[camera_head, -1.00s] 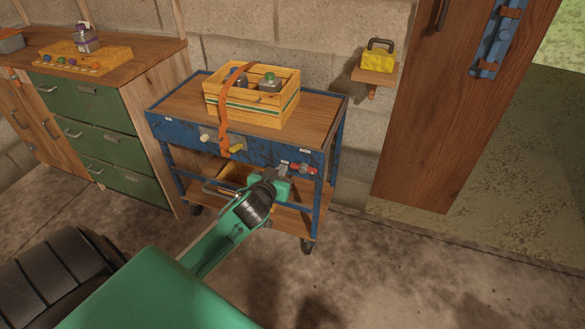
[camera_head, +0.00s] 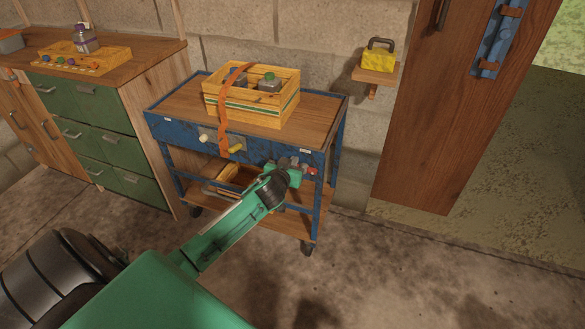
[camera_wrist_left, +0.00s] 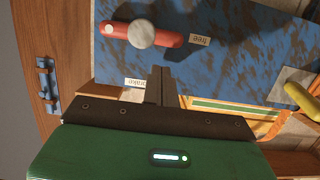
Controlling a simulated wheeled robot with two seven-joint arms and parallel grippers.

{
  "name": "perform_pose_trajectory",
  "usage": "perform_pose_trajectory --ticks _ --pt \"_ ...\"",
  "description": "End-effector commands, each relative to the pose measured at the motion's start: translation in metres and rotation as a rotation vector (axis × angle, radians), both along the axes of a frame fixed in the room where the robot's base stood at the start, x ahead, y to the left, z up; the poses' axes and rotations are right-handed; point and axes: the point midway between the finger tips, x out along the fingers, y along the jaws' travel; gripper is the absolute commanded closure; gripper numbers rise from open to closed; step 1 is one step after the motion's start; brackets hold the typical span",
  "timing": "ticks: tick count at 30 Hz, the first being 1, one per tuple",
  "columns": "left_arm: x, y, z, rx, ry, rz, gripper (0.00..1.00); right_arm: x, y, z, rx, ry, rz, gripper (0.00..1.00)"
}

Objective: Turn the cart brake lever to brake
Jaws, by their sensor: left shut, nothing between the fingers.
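The cart brake lever (camera_wrist_left: 170,39) is a red bar with a round grey knob on the blue front panel of the cart (camera_head: 164,130). In the left wrist view it lies nearly level across the picture, one end beside the "free" label (camera_wrist_left: 200,40). The "brake" label (camera_wrist_left: 135,83) is lower, partly behind my fingers. My left gripper (camera_wrist_left: 161,72) is shut and empty, its fingertips in front of the panel and just below the lever in that view, with a gap visible. In the head view the left gripper (camera_head: 293,164) covers most of the lever. My right gripper is not in view.
A wooden crate (camera_head: 257,109) with bottles and an orange strap stands on the cart. A yellow handle (camera_head: 236,148) is on the panel left of my gripper. A green drawer cabinet (camera_head: 101,140) stands left. A wooden door (camera_head: 433,120) is right. Floor before the cart is clear.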

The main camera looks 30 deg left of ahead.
Motion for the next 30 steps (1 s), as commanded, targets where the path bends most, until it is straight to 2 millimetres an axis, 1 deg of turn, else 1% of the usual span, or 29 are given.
perform_pose_trajectory --ticks 1,3,7,19,24,30 --pt "0.000 0.000 -0.006 0.000 -0.002 0.000 1.00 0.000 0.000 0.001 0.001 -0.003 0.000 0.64" --pt "0.000 0.000 -0.012 0.000 -0.002 0.000 1.00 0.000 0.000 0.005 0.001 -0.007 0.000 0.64" --pt "0.000 0.000 -0.017 0.001 -0.003 0.000 1.00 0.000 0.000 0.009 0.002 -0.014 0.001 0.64" --pt "0.000 0.000 -0.017 -0.002 -0.004 0.000 1.00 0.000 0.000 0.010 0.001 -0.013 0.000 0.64" --pt "0.000 0.001 -0.018 -0.034 -0.011 0.001 1.00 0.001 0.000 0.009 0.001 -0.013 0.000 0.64" --pt "0.000 0.002 -0.019 -0.066 -0.019 0.000 1.00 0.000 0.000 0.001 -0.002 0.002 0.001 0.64"
